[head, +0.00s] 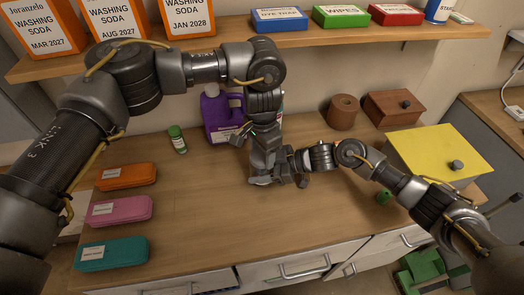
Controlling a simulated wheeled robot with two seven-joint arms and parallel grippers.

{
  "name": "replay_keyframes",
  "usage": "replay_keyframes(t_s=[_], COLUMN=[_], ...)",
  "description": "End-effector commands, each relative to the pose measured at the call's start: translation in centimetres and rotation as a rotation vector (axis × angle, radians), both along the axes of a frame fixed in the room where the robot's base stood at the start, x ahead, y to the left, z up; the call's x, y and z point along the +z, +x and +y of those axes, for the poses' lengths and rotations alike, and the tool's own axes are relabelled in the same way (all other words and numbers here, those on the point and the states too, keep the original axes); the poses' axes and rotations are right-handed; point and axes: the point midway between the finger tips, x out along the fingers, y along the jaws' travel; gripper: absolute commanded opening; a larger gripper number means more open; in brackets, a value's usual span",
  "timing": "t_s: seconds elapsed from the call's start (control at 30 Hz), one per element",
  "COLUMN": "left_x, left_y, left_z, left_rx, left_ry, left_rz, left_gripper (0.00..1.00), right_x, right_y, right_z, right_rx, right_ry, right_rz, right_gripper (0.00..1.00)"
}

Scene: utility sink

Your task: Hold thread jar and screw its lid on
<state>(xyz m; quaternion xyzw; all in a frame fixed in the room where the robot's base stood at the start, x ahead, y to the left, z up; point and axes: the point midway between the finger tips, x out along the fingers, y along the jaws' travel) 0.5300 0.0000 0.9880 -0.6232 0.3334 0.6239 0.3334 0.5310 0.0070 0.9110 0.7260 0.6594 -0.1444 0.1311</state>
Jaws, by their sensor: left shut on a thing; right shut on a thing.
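My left gripper (263,158) points straight down over the middle of the worktop, shut. My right gripper (284,170) reaches in low and level from the right and is shut at the same spot. The two grippers meet closely there. The thread jar and its lid are hidden behind the fingers and wrists, so I cannot make out either one or how the lid sits. From the arms' poses, the left is at the lid and the right at the jar's side.
Orange (126,176), pink (120,210) and teal (111,253) cases lie at left. The front middle worktop is clear.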

Motion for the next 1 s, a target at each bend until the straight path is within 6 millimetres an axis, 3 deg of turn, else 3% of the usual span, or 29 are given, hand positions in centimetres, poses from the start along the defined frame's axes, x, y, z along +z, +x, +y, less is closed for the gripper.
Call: replay_keyframes(t_s=[0.17, 0.5, 0.7, 1.0], left_x=[0.0, -0.04, -0.05, -0.05], left_y=[0.02, 0.03, 0.05, 0.06], left_z=[0.02, 0.04, 0.05, 0.07], left_rx=[-0.121, -0.951, -1.326, -1.435], left_ry=[0.0, 0.001, 0.001, 0.002], left_rz=[0.0, 0.0, 0.0, -0.001], left_gripper=[0.32, 0.32, 0.32, 0.32], right_x=[0.0, -0.01, -0.01, -0.01], right_y=[0.0, -0.01, -0.02, -0.04], right_z=[-0.01, -0.01, -0.01, -0.01], right_rx=[0.0, 0.0, 0.001, 0.001], right_ry=[0.0, 0.0, 0.0, 0.0], right_rz=[0.0, 0.0, 0.0, 0.0], right_gripper=[0.0, 0.0, 0.0, 0.0])
